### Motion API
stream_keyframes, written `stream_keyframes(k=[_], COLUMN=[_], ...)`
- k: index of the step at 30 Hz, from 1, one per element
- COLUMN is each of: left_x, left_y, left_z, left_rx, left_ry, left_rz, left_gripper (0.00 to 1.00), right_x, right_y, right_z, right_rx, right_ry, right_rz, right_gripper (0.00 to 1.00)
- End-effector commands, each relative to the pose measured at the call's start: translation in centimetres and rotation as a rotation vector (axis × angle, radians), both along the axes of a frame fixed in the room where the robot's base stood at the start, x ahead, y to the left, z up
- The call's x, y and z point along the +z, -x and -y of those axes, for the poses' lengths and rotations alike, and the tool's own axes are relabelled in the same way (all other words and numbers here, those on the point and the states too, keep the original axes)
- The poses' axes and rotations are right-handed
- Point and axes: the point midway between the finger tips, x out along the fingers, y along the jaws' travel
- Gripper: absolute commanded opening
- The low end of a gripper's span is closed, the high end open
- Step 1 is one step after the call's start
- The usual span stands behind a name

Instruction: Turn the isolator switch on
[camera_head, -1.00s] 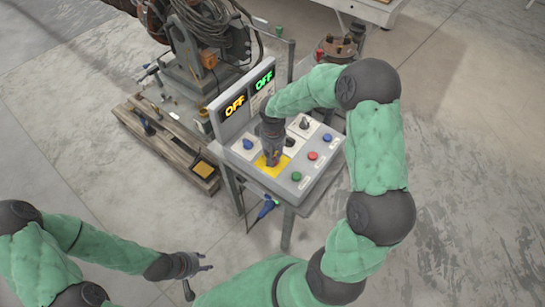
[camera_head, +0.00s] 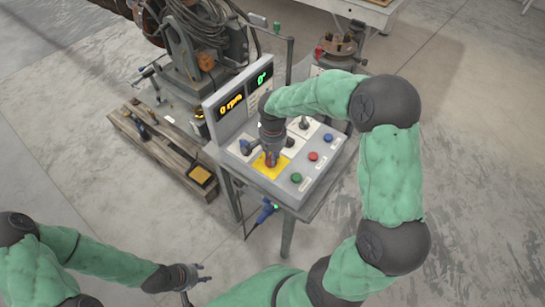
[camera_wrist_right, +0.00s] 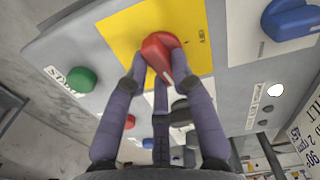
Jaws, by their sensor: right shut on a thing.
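The isolator switch is a red knob (camera_wrist_right: 160,55) on a yellow plate (camera_wrist_right: 120,30) on the sloping control panel (camera_head: 318,170). My right gripper (camera_wrist_right: 162,65) is shut on the red knob, with its fingers around it. In the head view the gripper comes down over the yellow plate (camera_head: 283,175) and mostly hides the knob. The two panel displays read "0 rpm" (camera_head: 231,106) in yellow and "0°" (camera_head: 261,78) in green. My left gripper (camera_head: 207,273) is low at the left, open and empty, away from the panel.
A green button (camera_head: 296,178), a red button (camera_head: 313,156) and a blue button (camera_head: 328,137) line the panel's right side. A blue knob (camera_wrist_right: 290,18) is beside the yellow plate. A wooden pallet (camera_head: 165,150) lies left. The floor in front is clear.

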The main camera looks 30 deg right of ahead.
Motion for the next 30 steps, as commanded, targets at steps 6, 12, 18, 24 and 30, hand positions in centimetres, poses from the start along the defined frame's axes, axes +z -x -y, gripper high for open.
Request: stream_keyframes(k=[6, 12, 18, 24, 30], left_x=[-0.68, -0.92, -1.0, -0.99, -0.99], left_y=[0.0, -0.01, -0.01, 0.0, 0.0], left_z=[0.0, 0.0, 0.0, 0.0, 0.0], left_rx=[0.0, 0.0, 0.0, 0.0, 0.0], left_ry=[0.0, 0.0, 0.0, 0.0, 0.0], left_rz=[0.0, 0.0, 0.0, 0.0, 0.0], left_gripper=[0.4, 0.4, 0.4, 0.4, 0.4], right_x=[-0.12, -0.08, -0.06, -0.04, -0.04], right_y=[0.11, 0.15, 0.16, 0.17, 0.16], right_z=[-0.04, -0.06, -0.08, -0.08, -0.08], right_rx=[-0.127, -0.195, -0.221, -0.226, -0.226], right_ry=[0.001, 0.001, 0.0, 0.0, 0.0], right_rz=[-0.001, -0.001, -0.001, -0.001, -0.001], right_gripper=[0.0, 0.0, 0.0, 0.0, 0.3])
